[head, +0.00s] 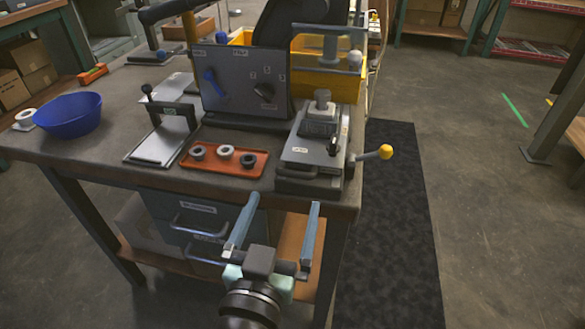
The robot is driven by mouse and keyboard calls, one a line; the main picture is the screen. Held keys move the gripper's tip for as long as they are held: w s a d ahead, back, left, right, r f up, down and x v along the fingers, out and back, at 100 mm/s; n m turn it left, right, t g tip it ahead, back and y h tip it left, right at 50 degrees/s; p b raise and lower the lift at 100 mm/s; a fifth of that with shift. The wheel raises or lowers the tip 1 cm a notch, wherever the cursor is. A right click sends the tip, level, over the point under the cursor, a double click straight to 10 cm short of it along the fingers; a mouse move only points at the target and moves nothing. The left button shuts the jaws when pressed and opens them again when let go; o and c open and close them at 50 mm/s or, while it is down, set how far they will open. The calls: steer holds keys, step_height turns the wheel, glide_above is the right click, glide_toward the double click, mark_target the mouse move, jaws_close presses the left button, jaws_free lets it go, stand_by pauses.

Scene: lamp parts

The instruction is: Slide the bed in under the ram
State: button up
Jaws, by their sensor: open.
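A grey press-like fixture stands at the table's right front corner. A lever with a yellow ball knob (386,152) sticks out to the right. Behind the bed, a grey overhead arm (318,58) reaches across with a pale knob at its right; I cannot tell for certain which part is the ram. My gripper (284,199) is open and empty, its two blue fingers apart, in front of the table's front edge and nearer the camera than the bed.
An orange tray (223,171) with several grey rings lies left of the bed. A black-handled frame on a plate (173,125), a dark panel with a blue lever (243,85), a blue bowl (69,114) and yellow bins (345,88) share the table. A dark floor mat (398,230) lies clear at right.

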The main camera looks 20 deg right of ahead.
mark_target(293, 177)
steer(key=x, duration=0.8)
steer(key=shift+w+d, duration=0.1)
steer(key=shift+d, duration=0.05)
